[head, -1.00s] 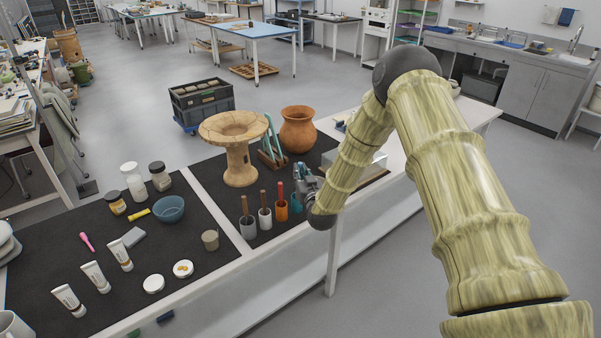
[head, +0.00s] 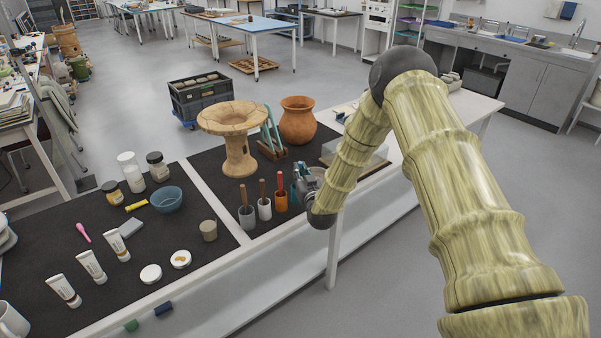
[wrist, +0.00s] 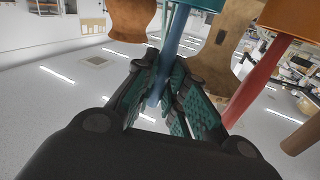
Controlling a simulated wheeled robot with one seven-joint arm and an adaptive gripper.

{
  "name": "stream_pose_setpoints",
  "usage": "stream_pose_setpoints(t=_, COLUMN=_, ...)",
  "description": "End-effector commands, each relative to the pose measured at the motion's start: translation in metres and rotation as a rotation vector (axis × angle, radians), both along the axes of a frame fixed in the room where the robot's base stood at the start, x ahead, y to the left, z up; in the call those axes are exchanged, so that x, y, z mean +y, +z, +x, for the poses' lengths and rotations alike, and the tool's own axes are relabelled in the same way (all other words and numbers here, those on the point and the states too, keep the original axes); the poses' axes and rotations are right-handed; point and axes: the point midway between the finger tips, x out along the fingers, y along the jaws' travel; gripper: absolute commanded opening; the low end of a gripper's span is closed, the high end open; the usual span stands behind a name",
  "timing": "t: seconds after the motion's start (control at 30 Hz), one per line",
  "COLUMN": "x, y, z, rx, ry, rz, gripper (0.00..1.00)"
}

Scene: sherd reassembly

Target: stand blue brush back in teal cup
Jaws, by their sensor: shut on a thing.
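In the wrist view my gripper (wrist: 165,85) is shut on the blue brush (wrist: 174,45) by its handle. The handle runs from between the fingers to the teal cup (wrist: 201,4) at the top edge. The cup's mouth and the brush's far end are not clear, so I cannot tell how deep the brush sits. In the head view my gripper (head: 307,183) is just right of the teal cup (head: 295,196) at the mat's front edge, and the arm partly hides the brush.
Left of the teal cup stand an orange cup (head: 282,204) with a red-handled brush, a white cup (head: 264,210) and a grey cup (head: 247,219) with brown-handled brushes. A clay stand (head: 238,160) and a clay jar (head: 298,122) stand behind. Open floor lies in front.

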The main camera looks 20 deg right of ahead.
Motion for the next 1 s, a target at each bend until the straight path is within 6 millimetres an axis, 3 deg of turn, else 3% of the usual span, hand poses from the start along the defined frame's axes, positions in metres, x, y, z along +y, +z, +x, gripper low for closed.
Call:
stream_pose_setpoints(t=0.07, x=0.000, y=0.000, z=0.000, rx=0.000, ry=0.000, rz=0.000, gripper=0.01)
stream_pose_setpoints(t=0.1, x=0.000, y=0.000, z=0.000, rx=0.000, ry=0.000, rz=0.000, gripper=0.20)
stream_pose_setpoints(t=0.2, x=0.000, y=0.000, z=0.000, rx=0.000, ry=0.000, rz=0.000, gripper=0.38)
stream_pose_setpoints(t=0.63, x=0.000, y=0.000, z=-0.006, rx=0.001, ry=0.000, rz=0.000, gripper=0.38)
stream_pose_setpoints(t=0.77, x=0.001, y=0.000, z=-0.022, rx=0.001, ry=0.000, rz=0.000, gripper=0.38)
stream_pose_setpoints(t=1.0, x=0.001, y=-0.001, z=-0.067, rx=0.003, ry=0.001, rz=0.000, gripper=0.38)
